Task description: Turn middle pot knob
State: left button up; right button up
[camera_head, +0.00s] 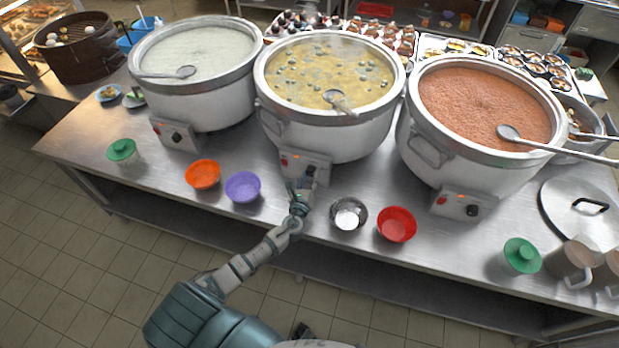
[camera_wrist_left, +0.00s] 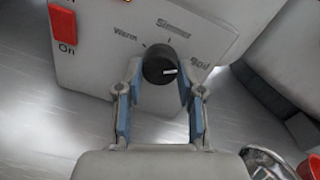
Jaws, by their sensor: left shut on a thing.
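The middle pot (camera_head: 330,138) holds a yellowish congee with a ladle in it. Its control box (camera_head: 291,165) faces me at the pot's lower front. In the left wrist view, the black knob (camera_wrist_left: 158,66) sits on the panel (camera_wrist_left: 105,60) between the labels Warm, Simmer and Boil. Its white mark points right, toward the Boil side. My left gripper (camera_head: 304,184) is at the knob. In the left wrist view its two blue-padded fingers (camera_wrist_left: 157,85) are on either side of the knob, shut on it. My right gripper is not in view.
Two similar pots stand left (camera_head: 200,95) and right (camera_head: 465,165). An orange bowl (camera_head: 202,175), purple bowl (camera_head: 242,187), steel bowl (camera_head: 348,214) and red bowl (camera_head: 396,225) sit near the table's front edge around my left arm. A lid (camera_head: 575,222) lies at the right.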

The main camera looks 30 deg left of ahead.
pick_arm(q)
jog(key=n+b, duration=0.1)
jog(key=n, duration=0.2)
jog(key=shift+f, duration=0.1)
jog(key=shift+n, duration=0.8)
jog(key=shift+n+b, duration=0.4)
jog(key=shift+n, duration=0.5)
jog(key=n, duration=0.3)
jog(key=shift+n+b, duration=0.3)
jog(key=shift+n, duration=0.6)
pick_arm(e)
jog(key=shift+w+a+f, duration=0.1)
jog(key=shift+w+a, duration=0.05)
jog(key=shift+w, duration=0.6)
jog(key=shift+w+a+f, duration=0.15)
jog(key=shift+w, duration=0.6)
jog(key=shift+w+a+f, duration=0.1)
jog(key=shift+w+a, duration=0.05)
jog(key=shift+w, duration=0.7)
